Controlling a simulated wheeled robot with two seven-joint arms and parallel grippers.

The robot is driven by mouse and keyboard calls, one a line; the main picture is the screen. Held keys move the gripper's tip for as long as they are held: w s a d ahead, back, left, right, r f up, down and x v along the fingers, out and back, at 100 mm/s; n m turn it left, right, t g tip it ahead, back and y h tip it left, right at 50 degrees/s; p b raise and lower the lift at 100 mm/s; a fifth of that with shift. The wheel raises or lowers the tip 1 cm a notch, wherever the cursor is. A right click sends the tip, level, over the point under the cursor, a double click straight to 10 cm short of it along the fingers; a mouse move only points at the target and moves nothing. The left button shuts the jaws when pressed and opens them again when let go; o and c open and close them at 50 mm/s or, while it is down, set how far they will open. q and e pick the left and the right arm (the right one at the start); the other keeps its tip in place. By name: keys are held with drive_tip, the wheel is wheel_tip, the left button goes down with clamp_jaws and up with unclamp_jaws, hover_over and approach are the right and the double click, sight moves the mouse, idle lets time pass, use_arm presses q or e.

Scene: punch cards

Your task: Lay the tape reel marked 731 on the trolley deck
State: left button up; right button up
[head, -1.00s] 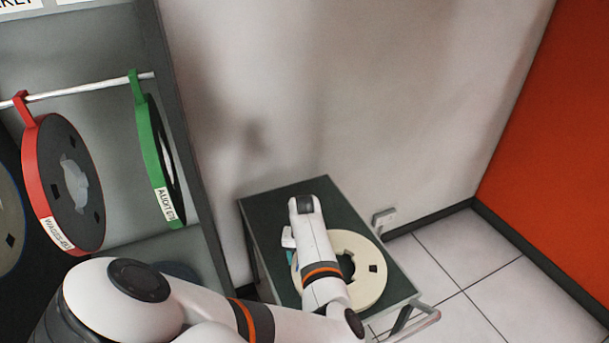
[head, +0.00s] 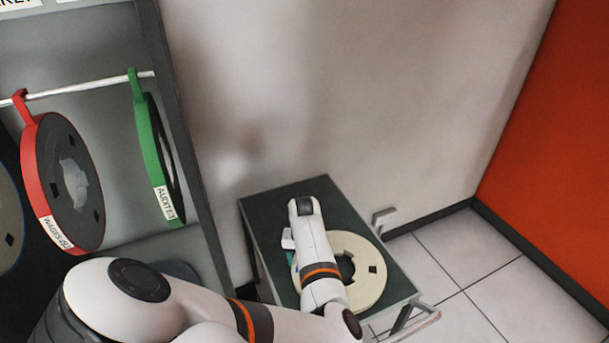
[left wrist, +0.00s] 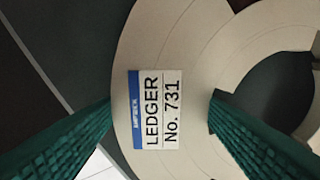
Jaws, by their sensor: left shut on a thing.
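The cream tape reel (head: 368,287) appears flat over the dark green trolley deck (head: 270,205); I cannot tell whether it touches the deck. In the left wrist view its rim (left wrist: 190,60) carries a white label with a blue strip reading LEDGER No. 731 (left wrist: 157,110). My left gripper (left wrist: 162,98) is shut on the reel's rim, with a teal finger on each side of the label. In the head view my left arm covers part of the reel, and only a bit of teal finger shows. My right gripper is not in view.
A rack at left holds a red-rimmed reel (head: 72,185) and a green-rimmed reel (head: 158,160) hanging from a rail (head: 90,88). The trolley stands by the wall, with a handle (head: 425,320) at its near right. Tiled floor (head: 480,270) lies free at right.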

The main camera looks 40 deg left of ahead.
use_arm(q)
drive_tip(key=shift+r+p, duration=0.1)
drive_tip(key=shift+p, duration=0.65)
idle(0.8)
drive_tip(key=shift+f, duration=0.65)
idle(0.5)
idle(0.9)
drive_tip(key=shift+f, duration=0.45)
idle(0.4)
drive_tip(key=o, duration=1.3)
drive_tip(key=shift+o, duration=0.8)
drive_tip(key=shift+s+f, duration=0.1)
drive_tip(key=shift+f, duration=0.05)
drive_tip(key=shift+c, duration=0.2)
drive_tip(key=c, duration=0.3)
